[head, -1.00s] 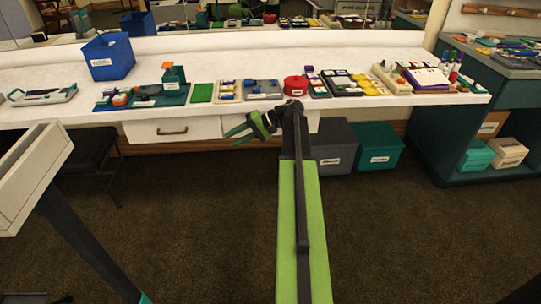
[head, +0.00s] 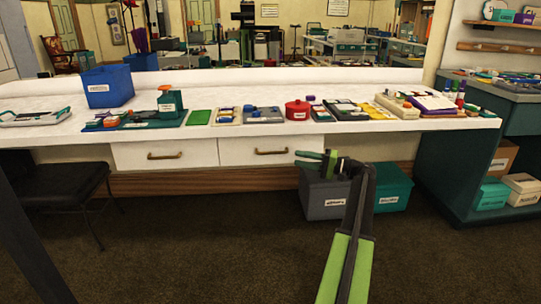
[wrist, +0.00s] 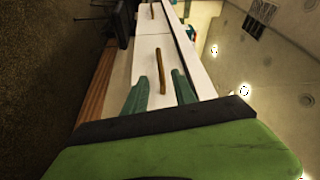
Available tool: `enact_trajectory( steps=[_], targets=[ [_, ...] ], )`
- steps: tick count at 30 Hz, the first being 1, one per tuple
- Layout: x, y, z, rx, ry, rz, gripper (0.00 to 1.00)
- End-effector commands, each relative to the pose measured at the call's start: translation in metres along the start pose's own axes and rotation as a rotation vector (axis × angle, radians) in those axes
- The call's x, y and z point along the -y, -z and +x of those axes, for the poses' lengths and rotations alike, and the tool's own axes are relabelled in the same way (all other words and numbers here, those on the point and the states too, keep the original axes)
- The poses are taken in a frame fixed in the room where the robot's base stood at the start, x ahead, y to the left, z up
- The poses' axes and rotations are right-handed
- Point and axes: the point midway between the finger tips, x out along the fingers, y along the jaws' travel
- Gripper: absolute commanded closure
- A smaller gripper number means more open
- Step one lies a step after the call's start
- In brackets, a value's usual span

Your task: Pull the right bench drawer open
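The white right bench drawer (head: 240,150) sits under the bench top, its front flush with the left drawer, so it looks closed. Its brass bar handle (head: 271,152) is clear in the head view. In the head view my gripper (head: 299,158) is just right of this handle, fingers pointing left. In the wrist view my gripper (wrist: 160,84) is open, with two teal fingers apart and empty. There the handle (wrist: 160,70) appears ahead, its near end between the fingertips in the picture. I see no contact; the exact depth gap is unclear.
The left drawer (head: 135,155) has its own handle (head: 164,156). Above, the white bench top (head: 350,128) carries several trays and a blue bin (head: 107,87). A grey bin (head: 325,200) and a teal bin (head: 393,187) stand below my gripper. A black chair (head: 60,185) is at left.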

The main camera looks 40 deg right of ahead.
Motion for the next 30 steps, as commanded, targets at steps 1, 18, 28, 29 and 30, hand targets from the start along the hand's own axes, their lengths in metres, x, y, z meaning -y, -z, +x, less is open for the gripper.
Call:
enact_trajectory(
  steps=[1,18,28,29,30],
  targets=[
    [0.001,-0.001,0.014,0.003,0.000,0.000,0.68],
    [0.000,0.000,0.119,0.000,-0.001,0.001,0.68],
    [-0.001,0.000,0.120,-0.001,-0.001,0.000,0.73],
    [-0.001,0.000,0.120,-0.001,-0.001,0.000,0.77],
    [-0.001,0.000,0.120,-0.001,-0.001,0.000,0.82]
  ],
)
